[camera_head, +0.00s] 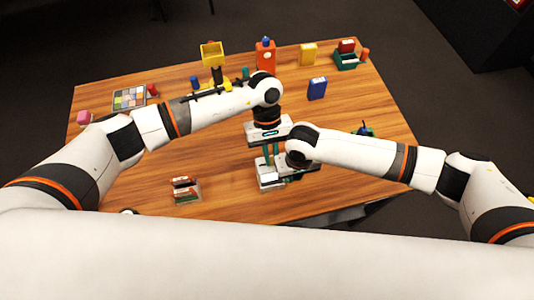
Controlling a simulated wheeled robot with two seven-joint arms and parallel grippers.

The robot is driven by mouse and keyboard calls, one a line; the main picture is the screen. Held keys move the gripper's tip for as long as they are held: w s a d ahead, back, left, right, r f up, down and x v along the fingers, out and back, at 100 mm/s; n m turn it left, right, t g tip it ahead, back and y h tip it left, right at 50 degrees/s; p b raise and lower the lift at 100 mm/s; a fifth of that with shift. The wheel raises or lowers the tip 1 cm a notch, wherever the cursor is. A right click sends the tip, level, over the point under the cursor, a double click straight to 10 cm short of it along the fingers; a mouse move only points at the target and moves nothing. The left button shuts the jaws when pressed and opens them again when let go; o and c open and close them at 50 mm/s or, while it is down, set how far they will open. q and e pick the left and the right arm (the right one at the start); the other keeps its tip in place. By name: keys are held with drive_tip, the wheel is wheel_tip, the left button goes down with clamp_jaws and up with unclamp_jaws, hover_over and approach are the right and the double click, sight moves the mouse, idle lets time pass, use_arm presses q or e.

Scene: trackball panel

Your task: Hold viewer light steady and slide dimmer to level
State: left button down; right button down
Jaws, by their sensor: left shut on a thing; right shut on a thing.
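A small pale device (267,184), apparently the viewer light, sits near the table's front middle. My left gripper (271,160) points down from above, with its fingers at the device's upper side. It appears shut on part of the device. My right gripper (288,176) is low at the device's right side, largely hidden under its own wrist, and appears shut on a part there. The dimmer slider and its level cannot be made out; the grippers and my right wrist cover that area.
On the wooden table (230,198) stand a red-and-grey card holder (185,189), a color-square tray (129,98), a blue box (317,88), an orange bottle (265,55), a yellow bin (212,54), a yellow box (308,54) and a green bin (346,60). The front left is mostly clear.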

use_arm(q)
drive_tip(key=c, duration=1.4)
unclamp_jaws()
drive_tip(key=shift+a, duration=0.1)
drive_tip(key=shift+r, duration=0.1)
drive_tip(key=v, duration=1.2)
drive_tip(key=s+d+v, duration=0.1)
drive_tip(key=v, duration=0.9)
drive_tip(key=shift+a+r, duration=0.35)
drive_tip(key=shift+r, duration=0.2)
use_arm(e)
drive_tip(key=c, duration=1.3)
unclamp_jaws()
